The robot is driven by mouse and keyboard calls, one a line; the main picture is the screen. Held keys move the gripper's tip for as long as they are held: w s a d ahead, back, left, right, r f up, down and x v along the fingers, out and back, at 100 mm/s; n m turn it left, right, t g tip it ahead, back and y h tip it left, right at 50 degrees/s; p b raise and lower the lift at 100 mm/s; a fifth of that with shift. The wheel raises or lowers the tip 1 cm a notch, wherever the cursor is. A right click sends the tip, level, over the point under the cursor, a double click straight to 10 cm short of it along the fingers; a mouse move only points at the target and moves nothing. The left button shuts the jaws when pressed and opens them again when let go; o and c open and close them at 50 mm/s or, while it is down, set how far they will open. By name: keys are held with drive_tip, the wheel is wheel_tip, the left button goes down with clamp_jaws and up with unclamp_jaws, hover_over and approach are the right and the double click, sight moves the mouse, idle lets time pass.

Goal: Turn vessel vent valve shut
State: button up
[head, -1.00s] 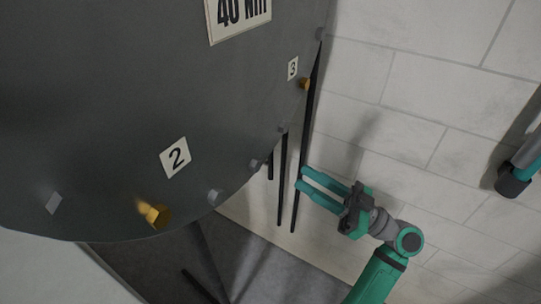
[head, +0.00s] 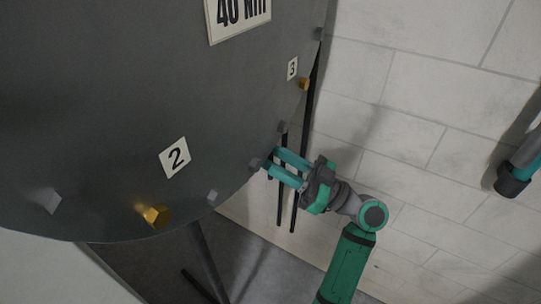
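No part that I can clearly identify as the vent valve shows in the head view. The dark grey vessel (head: 110,90) fills the left and top. I cannot tell whether the fingertips touch the vessel. A gap shows between the fingers, and nothing is seen held in it. A brass bolt (head: 156,216) sits below label 2 (head: 175,157), and another brass bolt (head: 304,84) sits below label 3 (head: 292,68).
A white "40 Nm" sign (head: 238,17) is on the vessel. Dark thin rods (head: 281,205) hang behind my gripper. A pale block wall (head: 430,110) stands at the right, with a dark-ended teal and grey part (head: 513,180) at the right edge. The grey floor (head: 255,270) is below.

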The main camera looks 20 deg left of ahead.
clamp_jaws()
drive_tip(key=shift+w+m, duration=0.1)
drive_tip(key=shift+m, duration=0.3)
drive_tip(key=m+t+h, duration=0.2)
drive_tip(key=m+t, duration=0.1)
drive_tip(key=m, duration=0.5)
drive_tip(key=w+f+m+t+h, duration=0.1)
drive_tip(key=m+t, duration=0.3)
drive_tip(key=m, duration=0.4)
drive_tip(key=w+f+m+t+h, duration=0.1)
drive_tip(key=m+t+h, duration=0.2)
drive_tip(key=m, duration=0.5)
drive_tip(key=shift+w+d+f+m+t, duration=0.15)
drive_tip(key=shift+d+f+m+t, duration=0.1)
drive_tip(key=shift+m+t, duration=0.2)
drive_tip(key=shift+h, duration=0.3)
unclamp_jaws()
